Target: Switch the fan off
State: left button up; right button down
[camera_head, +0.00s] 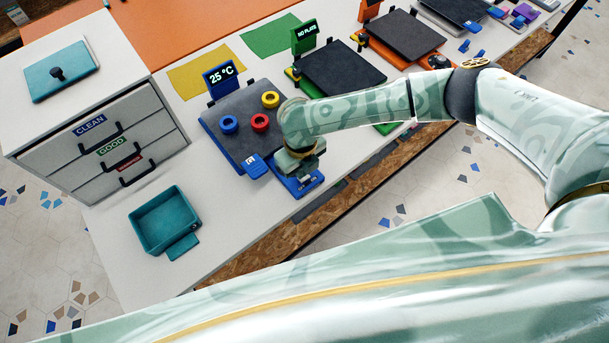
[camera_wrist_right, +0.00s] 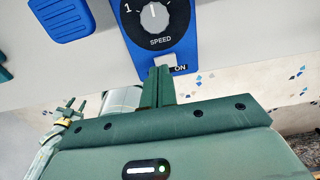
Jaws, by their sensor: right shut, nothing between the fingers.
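The blue control box (camera_head: 310,188) stands at the front edge of the table, beside the blue printer's dark bed, partly hidden under my right gripper (camera_head: 304,172). In the right wrist view the box (camera_wrist_right: 184,52) has a dark dial plate with a grey SPEED knob (camera_wrist_right: 155,17) and, below it, a pale switch (camera_wrist_right: 165,61) with the label ON beside it. My right gripper (camera_wrist_right: 158,86) is shut and empty, its fingertips at the switch. I cannot tell whether they touch it. No turning fan shows clearly.
The blue printer's bed (camera_head: 230,144) holds blue, red and yellow rings; its display (camera_head: 220,78) reads 25 °C. A blue tab (camera_head: 253,166) lies left of the control box. A teal bin (camera_head: 164,220) and a drawer cabinet (camera_head: 103,130) stand further left. More printers stand to the right.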

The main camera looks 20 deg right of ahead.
jog(key=shift+f+b, duration=0.55)
jog(key=shift+f, duration=0.35)
dwell(0.6)
jog(key=shift+r, duration=0.1)
notch_tip(320, 180, up, 7)
jog(key=p, duration=0.6)
jog(key=shift+p, duration=0.35)
